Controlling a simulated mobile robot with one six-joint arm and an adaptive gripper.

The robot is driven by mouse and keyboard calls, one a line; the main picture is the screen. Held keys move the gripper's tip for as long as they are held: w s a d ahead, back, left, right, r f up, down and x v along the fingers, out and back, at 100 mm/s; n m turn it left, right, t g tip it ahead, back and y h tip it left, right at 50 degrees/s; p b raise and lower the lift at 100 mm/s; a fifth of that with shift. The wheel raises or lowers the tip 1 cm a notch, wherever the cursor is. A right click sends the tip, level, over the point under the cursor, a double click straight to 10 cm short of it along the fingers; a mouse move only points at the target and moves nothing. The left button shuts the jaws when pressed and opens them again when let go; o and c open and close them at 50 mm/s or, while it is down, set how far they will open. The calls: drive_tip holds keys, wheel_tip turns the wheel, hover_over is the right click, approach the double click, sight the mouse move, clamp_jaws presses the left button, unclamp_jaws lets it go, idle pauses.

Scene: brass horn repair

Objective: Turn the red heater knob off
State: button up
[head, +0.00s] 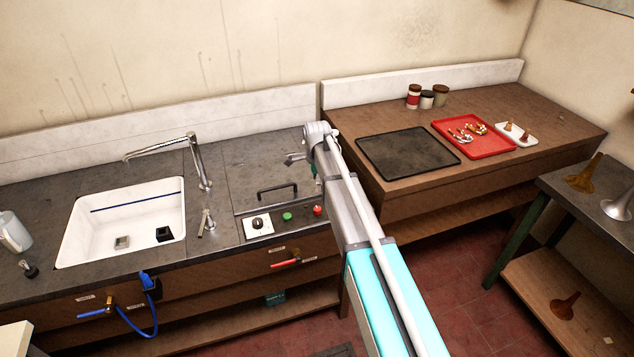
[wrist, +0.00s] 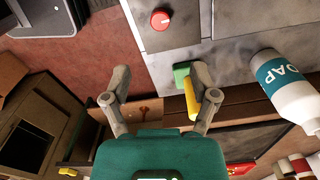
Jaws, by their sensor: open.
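A round red knob (wrist: 160,19) with a pale pointer mark sits on a grey panel at the top middle of the wrist view. My gripper (wrist: 160,75) is open and empty, its two fingers spread below the knob in the picture and apart from it. In the head view a red knob or button (head: 317,210) is beside a green button (head: 287,216) and a black dial (head: 257,223) at the counter's front. I cannot tell whether it is the same red knob. My arm hides most of my gripper in the head view.
In the head view a white sink (head: 75,225) is at left and a red tray (head: 490,148) at right.

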drive_tip(key=s+d+f+n+b, duration=0.3)
drive_tip(key=s+d+n, duration=0.1)
drive_tip(key=s, duration=0.5)
drive_tip(key=s+d+f+n+b, duration=0.4)
drive_tip(key=s+n, duration=0.3)
drive_tip(key=s, duration=0.2)
drive_tip(key=s+d+f+n+b, duration=0.3)
drive_tip(key=s+n, duration=0.3)
drive_tip(key=s, duration=0.4)
drive_tip(key=shift+d+f+b, duration=0.15)
drive_tip(key=shift+d+b, duration=0.25)
drive_tip(key=shift+d, duration=0.1)
drive_tip(key=shift+s, duration=0.15)
drive_tip(key=shift+c, duration=0.2)
idle(0.9)
